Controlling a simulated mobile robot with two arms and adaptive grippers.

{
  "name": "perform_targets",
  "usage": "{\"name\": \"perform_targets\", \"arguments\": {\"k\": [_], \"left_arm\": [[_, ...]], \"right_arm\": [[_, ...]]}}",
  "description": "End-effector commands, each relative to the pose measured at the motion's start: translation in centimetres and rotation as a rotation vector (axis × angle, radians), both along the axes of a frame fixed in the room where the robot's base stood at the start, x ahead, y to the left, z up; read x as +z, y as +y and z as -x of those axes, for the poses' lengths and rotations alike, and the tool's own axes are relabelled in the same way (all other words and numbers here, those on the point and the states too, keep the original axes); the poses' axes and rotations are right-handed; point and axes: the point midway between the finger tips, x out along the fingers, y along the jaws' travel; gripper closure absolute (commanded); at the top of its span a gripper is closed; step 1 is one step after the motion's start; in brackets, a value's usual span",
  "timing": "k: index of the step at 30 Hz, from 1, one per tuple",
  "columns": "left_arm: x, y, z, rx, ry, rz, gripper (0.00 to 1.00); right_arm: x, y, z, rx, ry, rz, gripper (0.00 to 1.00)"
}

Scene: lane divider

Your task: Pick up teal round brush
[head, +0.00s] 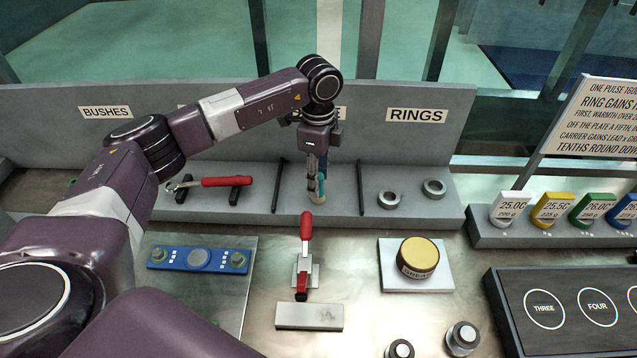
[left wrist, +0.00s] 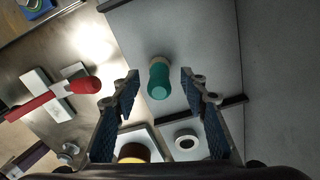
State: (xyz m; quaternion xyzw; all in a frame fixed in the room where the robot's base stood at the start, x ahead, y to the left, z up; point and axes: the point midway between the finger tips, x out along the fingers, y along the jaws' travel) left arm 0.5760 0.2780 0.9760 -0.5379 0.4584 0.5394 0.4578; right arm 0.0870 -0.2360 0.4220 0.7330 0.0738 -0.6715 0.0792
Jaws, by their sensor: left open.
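The teal round brush (left wrist: 159,78) stands in the left wrist view with its rounded teal end toward the camera and a pale band beyond it. It sits between and a little beyond the fingertips of my left gripper (left wrist: 159,82), which is open with a finger on each side and a gap to the brush. In the head view my left gripper (head: 317,180) points down over the grey shelf, between two dark divider bars. It hides most of the brush, and only a small teal part (head: 318,190) shows. My right gripper is in neither view.
Divider bars (head: 361,187) and (head: 278,181) flank the gripper. A red-handled wrench (head: 222,182) lies left, and two metal rings (head: 389,199) lie right. A red-handled toggle clamp (head: 304,262) and a yellow-lidded tin (head: 418,257) stand in front. The labelled back panel (head: 440,103) rises behind.

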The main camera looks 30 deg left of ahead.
Motion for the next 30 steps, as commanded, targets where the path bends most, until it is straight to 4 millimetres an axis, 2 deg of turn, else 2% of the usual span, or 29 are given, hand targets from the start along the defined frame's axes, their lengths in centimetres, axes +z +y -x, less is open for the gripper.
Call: {"name": "perform_targets", "arguments": {"k": [8,19,30], "left_arm": [[-0.43,-0.04,-0.02,-0.001,-0.001,0.001,0.60],[-0.38,-0.03,-0.01,0.000,-0.001,0.001,1.00],[-0.03,-0.03,-0.07,0.000,-0.002,0.001,1.00]], "right_arm": [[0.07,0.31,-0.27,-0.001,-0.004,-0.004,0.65],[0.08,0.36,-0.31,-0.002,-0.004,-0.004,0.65],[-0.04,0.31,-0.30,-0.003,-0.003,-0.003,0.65]]}}
